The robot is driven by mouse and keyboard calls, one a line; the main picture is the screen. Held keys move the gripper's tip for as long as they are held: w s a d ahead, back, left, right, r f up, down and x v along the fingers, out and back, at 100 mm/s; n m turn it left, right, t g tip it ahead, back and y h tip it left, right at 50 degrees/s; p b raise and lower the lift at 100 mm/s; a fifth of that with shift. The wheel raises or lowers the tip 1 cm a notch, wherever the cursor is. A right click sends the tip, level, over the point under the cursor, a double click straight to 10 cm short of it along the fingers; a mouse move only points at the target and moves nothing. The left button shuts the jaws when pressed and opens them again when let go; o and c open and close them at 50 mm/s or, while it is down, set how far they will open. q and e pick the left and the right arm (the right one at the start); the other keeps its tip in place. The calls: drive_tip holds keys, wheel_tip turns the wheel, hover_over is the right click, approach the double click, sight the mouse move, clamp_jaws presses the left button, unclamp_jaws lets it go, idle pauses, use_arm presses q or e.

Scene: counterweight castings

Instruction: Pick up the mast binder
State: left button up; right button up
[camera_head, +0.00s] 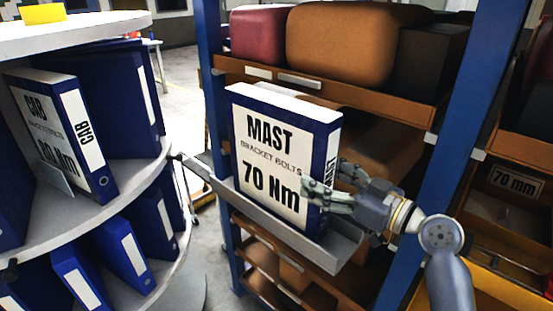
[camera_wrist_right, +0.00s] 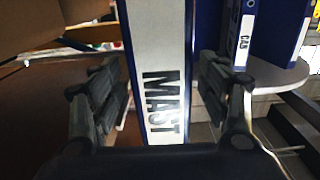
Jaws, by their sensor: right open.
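The mast binder (camera_head: 262,150) is blue with a white front label reading "MAST", "BRACKET BOLTS" and "70 Nm". It stands upright on a grey ledge (camera_head: 335,250) in the middle of the head view. My right gripper (camera_head: 322,191) is at the binder's right side, by the spine. In the right wrist view the binder's spine (camera_wrist_right: 158,65), marked "MAST", lies between the two spread fingers of my right gripper (camera_wrist_right: 163,90). A dark gap shows beside each finger, and I cannot tell whether either one touches. My left gripper is not in view.
A round shelf unit (camera_head: 125,220) at left holds several blue binders, including the cab binder (camera_head: 60,128). Behind the ledge, a blue-posted rack (camera_head: 212,70) holds brown and red castings (camera_head: 340,45). Floor shows between shelf and rack.

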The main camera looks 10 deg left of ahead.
sight(304, 166)
drive_tip(key=p+x, duration=0.1)
drive_tip(key=x, duration=0.1)
drive_tip(key=p+x, duration=0.1)
drive_tip(key=x, duration=0.1)
drive_tip(key=shift+a+r+p, duration=0.25)
drive_tip(key=shift+a+p, duration=0.05)
drive_tip(key=shift+w+a+f, duration=0.15)
drive_tip(key=shift+w+a, duration=0.15)
drive_tip(key=shift+a, duration=0.05)
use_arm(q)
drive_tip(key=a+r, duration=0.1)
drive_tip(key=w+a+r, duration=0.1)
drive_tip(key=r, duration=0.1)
use_arm(e)
clamp_jaws()
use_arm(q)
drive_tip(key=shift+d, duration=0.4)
